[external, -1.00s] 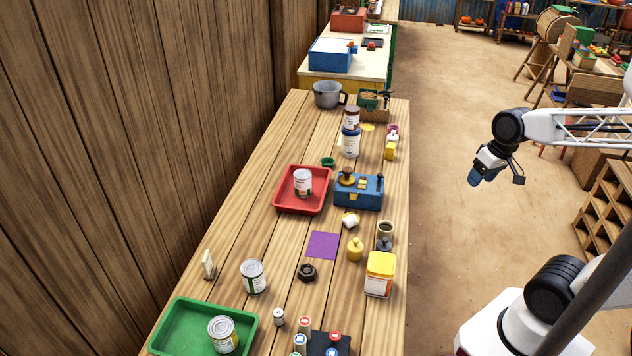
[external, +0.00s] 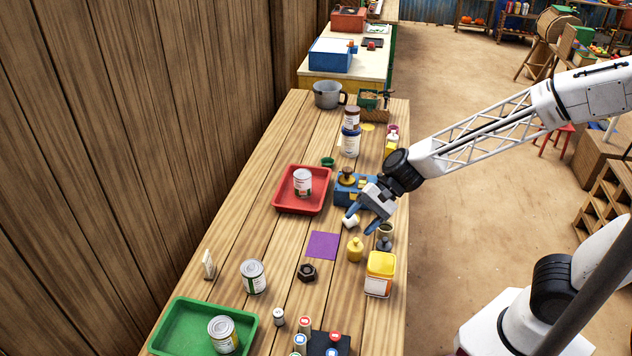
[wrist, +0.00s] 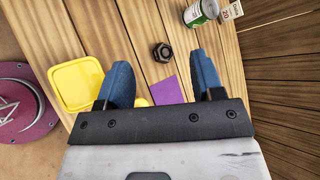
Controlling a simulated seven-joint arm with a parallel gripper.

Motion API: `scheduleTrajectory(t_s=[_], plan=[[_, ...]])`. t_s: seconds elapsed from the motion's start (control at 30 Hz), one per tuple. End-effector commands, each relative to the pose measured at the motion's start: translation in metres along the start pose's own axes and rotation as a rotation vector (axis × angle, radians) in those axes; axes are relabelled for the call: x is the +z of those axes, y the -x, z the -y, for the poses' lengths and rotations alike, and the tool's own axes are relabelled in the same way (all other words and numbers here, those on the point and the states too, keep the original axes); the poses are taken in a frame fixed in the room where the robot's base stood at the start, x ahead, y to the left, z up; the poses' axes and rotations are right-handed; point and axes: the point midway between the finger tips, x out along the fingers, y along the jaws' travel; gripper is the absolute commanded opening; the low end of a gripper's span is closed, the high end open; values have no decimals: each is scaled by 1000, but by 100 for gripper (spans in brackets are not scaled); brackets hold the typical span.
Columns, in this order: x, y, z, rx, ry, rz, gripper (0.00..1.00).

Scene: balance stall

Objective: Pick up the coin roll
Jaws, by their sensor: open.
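No single object is plainly marked as the coin roll. Several short white cylinders with red or blue ends (external: 305,322) stand around a black holder (external: 322,345) at the near end of the bench. A small white cylinder with a grey top (external: 278,317) stands left of them. My gripper (external: 361,221) is open above the bench's right side, just in front of the blue box (external: 345,193) and near a small white object (external: 349,222). In the wrist view my gripper (wrist: 160,62) shows both blue fingers apart, with nothing gripped. The cylinders are not visible there.
A yellow-lidded tub (external: 380,274), a brass weight (external: 355,249), a dark nut (external: 307,272) and a purple square (external: 323,245) lie nearby. A can (external: 253,277) stands left. Green (external: 170,335) and red (external: 281,205) trays hold cans. The wooden wall borders the left.

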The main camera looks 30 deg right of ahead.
Motion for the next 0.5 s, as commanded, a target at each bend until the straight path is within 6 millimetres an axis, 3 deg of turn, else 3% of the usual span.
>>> scheduleTrajectory(t_s=[0.03, 0.27, 0.5], plan=[[1, -20, 3, -11, -46, 22, 61], [3, -105, 16, -88, -285, 102, 61], [3, -194, 10, -149, -545, 159, 61]])
